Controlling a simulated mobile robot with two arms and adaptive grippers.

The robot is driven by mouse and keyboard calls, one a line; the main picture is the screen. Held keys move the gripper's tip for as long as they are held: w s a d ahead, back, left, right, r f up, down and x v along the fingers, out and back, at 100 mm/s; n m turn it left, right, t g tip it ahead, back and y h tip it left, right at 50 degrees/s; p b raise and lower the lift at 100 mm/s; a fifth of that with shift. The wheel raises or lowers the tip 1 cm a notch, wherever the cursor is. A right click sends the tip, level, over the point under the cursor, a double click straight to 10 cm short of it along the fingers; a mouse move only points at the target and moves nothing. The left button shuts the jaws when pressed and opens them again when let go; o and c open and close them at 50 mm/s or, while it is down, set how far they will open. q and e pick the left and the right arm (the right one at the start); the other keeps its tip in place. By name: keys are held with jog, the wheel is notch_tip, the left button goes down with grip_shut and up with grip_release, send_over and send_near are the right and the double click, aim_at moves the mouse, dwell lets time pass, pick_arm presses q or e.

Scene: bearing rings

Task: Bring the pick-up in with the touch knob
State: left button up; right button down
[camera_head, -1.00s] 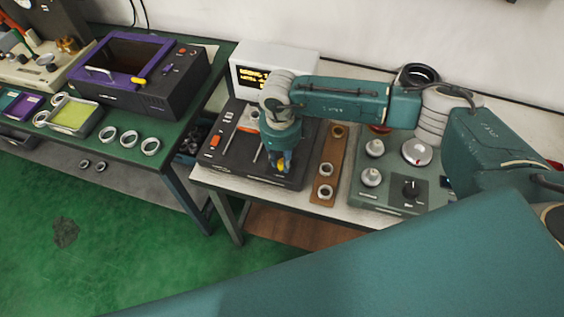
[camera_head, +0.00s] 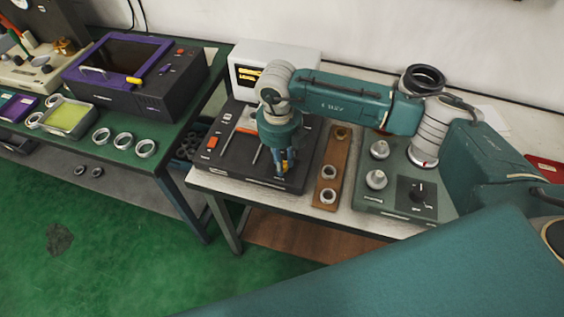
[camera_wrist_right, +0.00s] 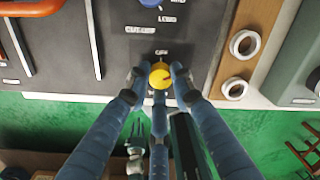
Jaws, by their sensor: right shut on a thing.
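The dark instrument (camera_head: 225,165) with slots and knobs stands on the right-hand table. My right gripper (camera_head: 284,168) points down at its front right part. In the right wrist view a yellow round knob (camera_wrist_right: 160,76) sits on the panel below an "OFF" mark. The blue fingers of my right gripper (camera_wrist_right: 160,72) are closed around that knob. Another knob, blue (camera_wrist_right: 150,3), is cut off at the top edge of that view. Whether the yellow one is the touch knob, I cannot read. My left gripper is not in view.
A white display box (camera_head: 295,58) with yellow text stands behind the instrument. To its right are a brown strip (camera_head: 318,188) with rings and a grey-green unit (camera_head: 370,200) with knobs. Left of a gap stands a green table (camera_head: 130,165) with a purple-topped box (camera_head: 120,62).

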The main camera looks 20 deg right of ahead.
jog(key=shift+w+r+m, duration=0.1)
jog(key=shift+m, duration=0.2)
jog(key=c, duration=1.5)
grip_release()
jog(key=r, duration=1.2)
jog(key=shift+a, duration=0.25)
